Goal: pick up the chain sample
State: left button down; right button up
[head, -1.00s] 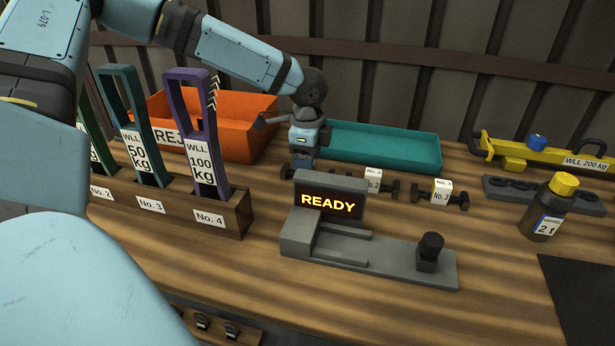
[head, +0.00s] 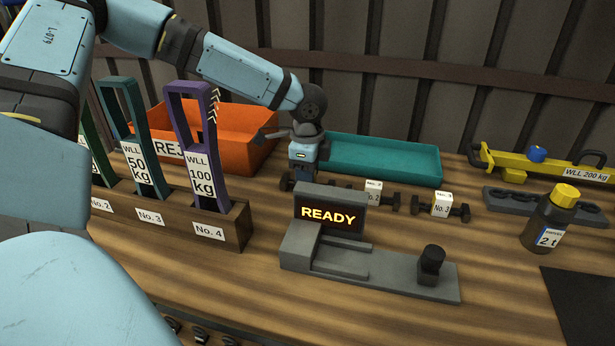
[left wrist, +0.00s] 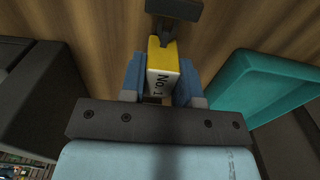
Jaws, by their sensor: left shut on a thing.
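The chain sample is a small block with a white face marked "No. 1" and a yellow top (left wrist: 163,57), with a dark end piece beyond it, in the left wrist view. My left gripper (left wrist: 160,80) is shut on this block, with one blue finger on each side. In the head view my left gripper (head: 303,168) points down behind the READY display, which hides its fingertips and most of the sample. I cannot tell whether the sample touches the table. My right gripper is not in view.
Samples No. 2 (head: 373,191) and No. 3 (head: 441,204) lie to the right. The grey fixture (head: 400,279) with the READY display (head: 329,213) stands in front. An orange bin (head: 240,140) and a teal tray (head: 385,155) are behind. Tall slings in a wooden rack (head: 238,228) stand left.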

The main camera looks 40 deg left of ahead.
pick_arm(q)
notch_tip(320, 180, up, 7)
jog(key=shift+r+p, duration=0.1)
jog(key=shift+p, duration=0.95)
notch_tip(320, 180, up, 12)
jog(key=p, duration=0.3)
jog(key=shift+r, duration=0.15)
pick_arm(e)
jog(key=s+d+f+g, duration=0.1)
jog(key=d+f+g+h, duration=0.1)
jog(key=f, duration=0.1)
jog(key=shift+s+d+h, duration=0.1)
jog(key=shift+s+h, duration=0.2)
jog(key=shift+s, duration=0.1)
